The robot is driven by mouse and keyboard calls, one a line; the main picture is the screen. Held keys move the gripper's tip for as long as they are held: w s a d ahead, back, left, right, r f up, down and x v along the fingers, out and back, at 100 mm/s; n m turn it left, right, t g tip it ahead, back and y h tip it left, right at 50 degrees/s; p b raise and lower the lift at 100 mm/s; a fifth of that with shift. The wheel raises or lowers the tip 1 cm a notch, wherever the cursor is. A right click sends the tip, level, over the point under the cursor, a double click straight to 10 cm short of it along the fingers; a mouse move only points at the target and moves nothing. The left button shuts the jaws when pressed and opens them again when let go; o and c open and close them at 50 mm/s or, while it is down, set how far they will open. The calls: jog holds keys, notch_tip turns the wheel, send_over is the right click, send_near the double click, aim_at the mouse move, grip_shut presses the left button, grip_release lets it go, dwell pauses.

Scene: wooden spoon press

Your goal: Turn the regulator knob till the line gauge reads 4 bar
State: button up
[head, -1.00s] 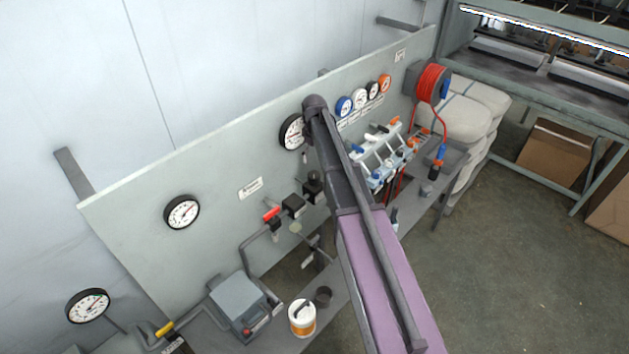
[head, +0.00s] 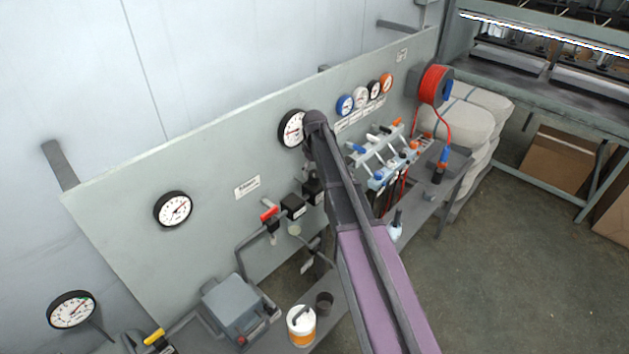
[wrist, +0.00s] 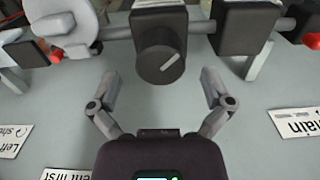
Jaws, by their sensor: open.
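The regulator knob (wrist: 160,62) is round and dark with a pale pointer line slanting up to the right, below a black block on the grey pipe in the wrist view. My gripper (wrist: 160,80) is open, its two fingers apart at the lower left and lower right of the knob; I see no contact. In the head view my arm hides the gripper and the knob. A white-faced gauge (head: 291,128) on the panel is partly behind my arm. Another gauge (head: 173,209) hangs further left. I cannot tell which is the line gauge, and their readings are too small to read.
A red-handled valve (head: 269,214) and black blocks (head: 293,206) sit along the pipe. Below are a grey box (head: 234,304), a white-and-orange tub (head: 301,325) and a dark cup (head: 324,302).

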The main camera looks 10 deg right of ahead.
jog(key=shift+f+b, duration=1)
jog(key=shift+f, duration=0.25)
jog(key=shift+c, duration=0.2)
jog(key=c, duration=1.1)
